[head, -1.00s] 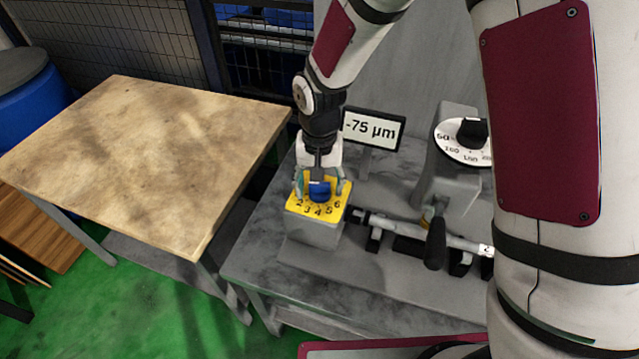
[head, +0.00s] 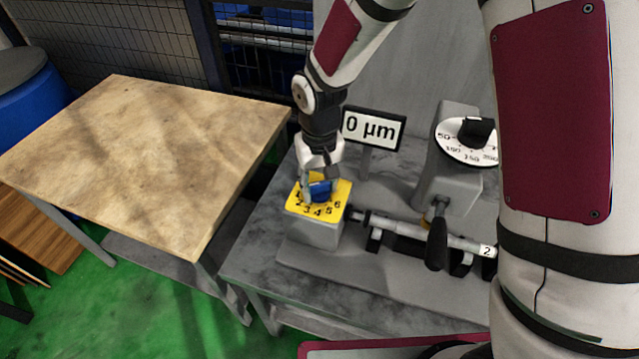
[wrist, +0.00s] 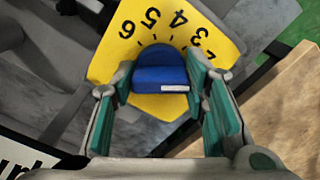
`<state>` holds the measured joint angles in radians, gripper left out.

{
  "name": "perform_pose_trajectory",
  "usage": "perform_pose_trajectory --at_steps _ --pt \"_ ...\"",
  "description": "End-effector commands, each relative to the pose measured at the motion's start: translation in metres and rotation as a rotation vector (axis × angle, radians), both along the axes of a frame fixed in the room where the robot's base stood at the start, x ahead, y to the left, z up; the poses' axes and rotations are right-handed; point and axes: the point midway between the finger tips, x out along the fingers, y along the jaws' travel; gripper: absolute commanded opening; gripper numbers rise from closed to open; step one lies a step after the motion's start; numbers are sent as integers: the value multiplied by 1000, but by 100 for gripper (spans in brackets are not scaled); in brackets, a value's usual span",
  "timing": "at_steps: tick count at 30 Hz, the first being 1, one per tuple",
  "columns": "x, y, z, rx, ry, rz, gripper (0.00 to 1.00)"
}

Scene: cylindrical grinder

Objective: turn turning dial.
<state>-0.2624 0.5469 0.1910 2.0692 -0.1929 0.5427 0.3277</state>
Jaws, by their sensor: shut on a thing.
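The turning dial is a blue knob (head: 320,190) on a yellow numbered plate (head: 326,213) atop a grey block. My gripper (head: 319,190) points down from above, with its fingers on both sides of the knob. In the wrist view the blue knob (wrist: 161,78) sits between the green-padded fingers of my gripper (wrist: 165,92), with the yellow plate (wrist: 130,30) and several numerals around it. A white mark shows on the knob's edge. The display (head: 373,129) behind reads 0 µm. Part of the knob is hidden by a finger in the head view.
A black-knobbed white dial (head: 468,140) stands on a grey housing at right. A horizontal shaft (head: 410,228) and a black-handled lever (head: 437,240) lie right of the block. A wooden table (head: 150,150) stands at left with a clear top.

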Motion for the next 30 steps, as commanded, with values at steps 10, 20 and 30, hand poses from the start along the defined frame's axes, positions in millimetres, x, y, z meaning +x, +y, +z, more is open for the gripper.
perform_pose_trajectory --at_steps 10,20,30 --pt "1 1 0 3 -2 323 13" --pt "1 0 1 2 -3 565 13" --pt "1 1 1 2 -3 682 13"
